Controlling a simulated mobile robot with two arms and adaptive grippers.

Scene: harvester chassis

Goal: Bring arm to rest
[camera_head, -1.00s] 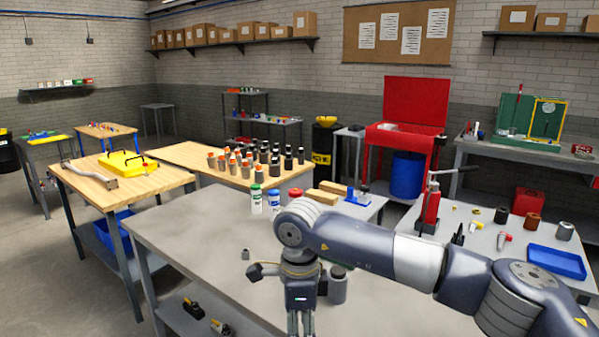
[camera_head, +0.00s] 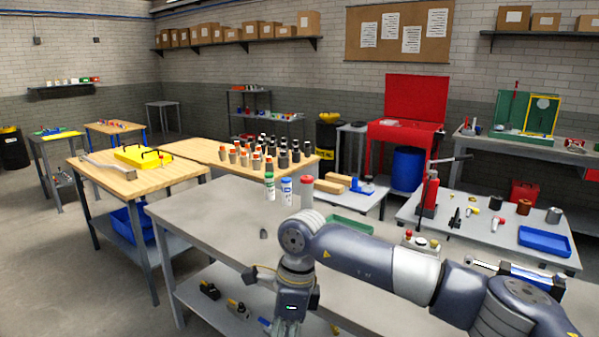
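My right arm (camera_head: 375,258) comes in from the right and reaches across the front of the grey table. Its elbow is bent and the forearm hangs down. My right gripper (camera_head: 287,329) is at the bottom of the picture, by the near edge of the grey table (camera_head: 205,212). Its fingertips are cut off or blurred, so I cannot tell whether it is open or holds anything. My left arm and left gripper do not show.
A green-capped bottle (camera_head: 270,187), a blue-labelled bottle (camera_head: 286,191) and a red-topped container (camera_head: 306,193) stand at the table's far edge. A small grey piece (camera_head: 263,234) and a green tray (camera_head: 350,224) are near my arm. Free floor lies left.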

